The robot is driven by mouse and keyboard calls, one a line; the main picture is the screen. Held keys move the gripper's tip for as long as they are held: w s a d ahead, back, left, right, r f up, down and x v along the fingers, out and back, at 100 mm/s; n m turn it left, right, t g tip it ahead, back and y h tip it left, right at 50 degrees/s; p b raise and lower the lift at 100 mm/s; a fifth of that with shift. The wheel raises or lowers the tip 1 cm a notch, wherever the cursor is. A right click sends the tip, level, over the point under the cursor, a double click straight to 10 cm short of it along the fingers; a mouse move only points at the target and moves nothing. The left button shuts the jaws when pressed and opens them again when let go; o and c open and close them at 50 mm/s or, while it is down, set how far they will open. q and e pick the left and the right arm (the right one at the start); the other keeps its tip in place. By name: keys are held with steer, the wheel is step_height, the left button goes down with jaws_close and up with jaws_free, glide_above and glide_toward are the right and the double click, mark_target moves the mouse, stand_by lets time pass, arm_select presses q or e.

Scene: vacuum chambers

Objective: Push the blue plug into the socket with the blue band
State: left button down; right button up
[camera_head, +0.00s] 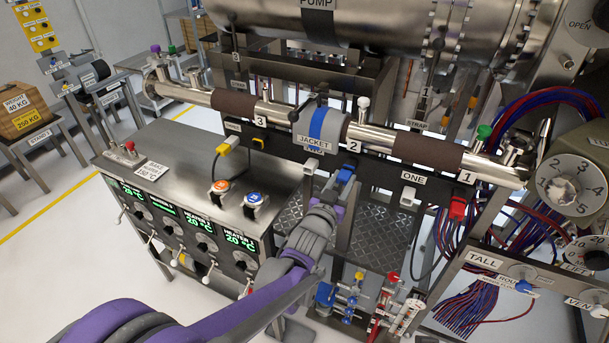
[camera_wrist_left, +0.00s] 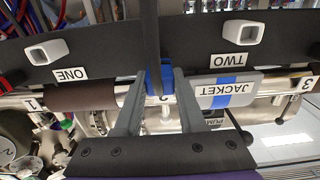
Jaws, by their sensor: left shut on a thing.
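The blue plug (camera_head: 346,172) is held between the fingers of my left gripper (camera_head: 341,182), in front of the black rail below the pipe. In the left wrist view the gripper (camera_wrist_left: 158,88) is shut on the blue plug (camera_wrist_left: 160,72), and a dark cable crosses the view above it. A grey jacket (camera_head: 336,132) with a blue band wraps the pipe behind and left of the plug; it also shows upside down in the left wrist view (camera_wrist_left: 245,91). White sockets stick out below the labels TWO (camera_head: 311,166) and ONE (camera_head: 408,196). I see no blue band on them. The plug appears apart from both.
A yellow connector (camera_head: 229,143) and a red one (camera_head: 457,208) sit at the rail's left and right. The heater cabinet (camera_head: 182,160) stands at left. Coloured valves (camera_head: 350,298) stand low in front. Clear floor shows at far left.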

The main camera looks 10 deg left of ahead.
arm_select(q)
steer(key=shift+w, duration=0.15)
stand_by(0.3)
steer(key=shift+c, duration=2.1)
jaws_free()
steer(key=v, duration=0.7)
